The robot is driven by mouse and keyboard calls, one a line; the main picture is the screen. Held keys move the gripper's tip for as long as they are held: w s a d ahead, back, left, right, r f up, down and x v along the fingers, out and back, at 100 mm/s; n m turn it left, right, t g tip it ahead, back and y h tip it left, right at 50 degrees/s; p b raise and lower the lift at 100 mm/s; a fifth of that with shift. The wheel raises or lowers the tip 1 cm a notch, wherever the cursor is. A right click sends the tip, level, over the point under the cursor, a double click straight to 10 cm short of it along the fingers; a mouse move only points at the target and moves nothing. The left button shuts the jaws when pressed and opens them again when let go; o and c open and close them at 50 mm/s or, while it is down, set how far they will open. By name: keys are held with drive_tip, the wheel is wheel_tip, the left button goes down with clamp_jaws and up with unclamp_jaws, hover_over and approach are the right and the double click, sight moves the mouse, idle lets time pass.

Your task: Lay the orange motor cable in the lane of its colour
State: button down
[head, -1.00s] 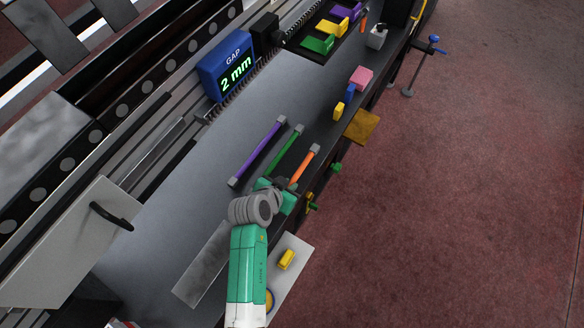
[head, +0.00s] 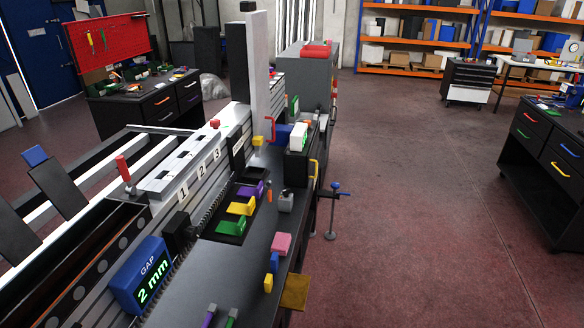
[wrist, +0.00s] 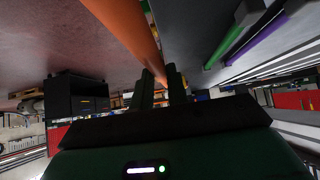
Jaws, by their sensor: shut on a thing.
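The orange motor cable (wrist: 125,28) runs from the top of the wrist view down to my gripper (wrist: 160,85). The two dark fingertips are shut on the cable. A green cable (wrist: 232,45) and a purple cable (wrist: 258,40) lie to its right in the wrist view. In the head view, only the end of the purple cable (head: 209,316) and the end of the green cable (head: 232,317) show at the bottom edge. My gripper and the orange cable are outside the head view. I cannot make out an orange lane.
A blue gap display (head: 143,277) reading 2 mm stands left of the grey table (head: 240,270). A black tray (head: 232,226) holds green, yellow and purple blocks. Pink (head: 281,243), blue and yellow blocks stand near the table's right edge. Open floor lies to the right.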

drive_tip(key=w+d+r+n+y, duration=0.1)
drive_tip(key=w+d+r, duration=0.3)
drive_tip(key=d+r, duration=1.2)
wheel_tip(320, 180, up, 12)
drive_tip(key=s+a+p, duration=0.1)
drive_tip(key=s+p, duration=0.1)
drive_tip(key=p, duration=2)
drive_tip(key=shift+a+r, duration=0.2)
drive_tip(key=shift+a, duration=0.2)
drive_tip(key=shift+w, duration=0.1)
